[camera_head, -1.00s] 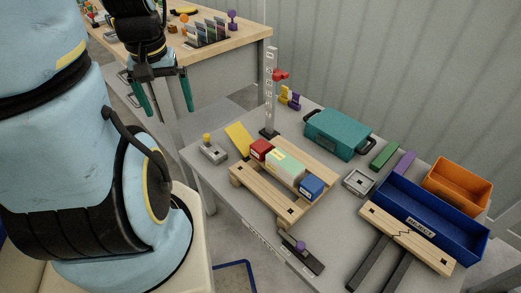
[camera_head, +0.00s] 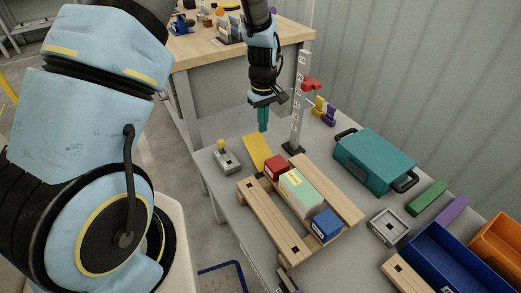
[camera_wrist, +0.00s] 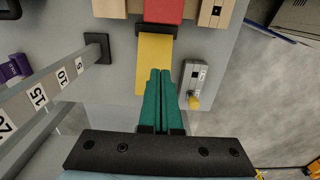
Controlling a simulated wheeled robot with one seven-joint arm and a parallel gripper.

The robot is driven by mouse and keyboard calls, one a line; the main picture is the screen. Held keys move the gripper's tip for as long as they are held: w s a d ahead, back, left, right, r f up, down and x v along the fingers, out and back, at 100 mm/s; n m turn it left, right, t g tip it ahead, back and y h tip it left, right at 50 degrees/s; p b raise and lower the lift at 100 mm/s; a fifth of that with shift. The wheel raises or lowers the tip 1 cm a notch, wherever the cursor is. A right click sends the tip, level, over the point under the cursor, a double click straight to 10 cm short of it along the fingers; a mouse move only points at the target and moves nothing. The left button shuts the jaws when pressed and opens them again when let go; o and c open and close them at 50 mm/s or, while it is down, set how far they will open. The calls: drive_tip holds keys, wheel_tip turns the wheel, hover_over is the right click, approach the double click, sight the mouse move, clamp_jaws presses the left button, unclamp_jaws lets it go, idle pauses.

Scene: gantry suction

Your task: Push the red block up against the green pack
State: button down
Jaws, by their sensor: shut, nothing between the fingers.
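The red block (camera_head: 276,168) sits at the upper-left end of the wooden rail frame (camera_head: 262,222), at the edge of the yellow ramp (camera_head: 257,152). It shows at the top of the wrist view (camera_wrist: 163,10). The green pack (camera_head: 297,190) lies just beyond it on the frame, with a blue block (camera_head: 326,224) after it. Whether red and green touch is hard to tell. My gripper (camera_head: 263,128) points down above the ramp's outer end, its teal fingers together and empty. In the wrist view the fingertips (camera_wrist: 164,72) appear over the yellow ramp, short of the red block.
A tall numbered post (camera_head: 299,105) stands close to the right of my gripper. A grey box with a yellow knob (camera_head: 227,160) sits left of the ramp. A teal case (camera_head: 374,160) and a blue bin (camera_head: 446,262) lie farther right.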

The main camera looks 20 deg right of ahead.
sight(274, 159)
wheel_tip(274, 159, down, 10)
drive_tip(key=shift+r+p, duration=0.25)
drive_tip(key=shift+p, duration=0.4)
drive_tip(key=s, duration=0.2)
drive_tip(key=s+p, duration=0.1)
drive_tip(key=shift+d+f, duration=0.25)
drive_tip(key=shift+d, duration=0.05)
drive_tip(key=shift+s+d+f, duration=0.1)
drive_tip(key=shift+s+d, duration=0.05)
drive_tip(key=shift+s, duration=0.3)
drive_tip(key=shift+s+d, duration=0.15)
drive_tip(key=shift+s, duration=0.6)
drive_tip(key=shift+s+d, duration=0.1)
drive_tip(key=shift+s, duration=0.6)
drive_tip(key=shift+w, duration=0.15)
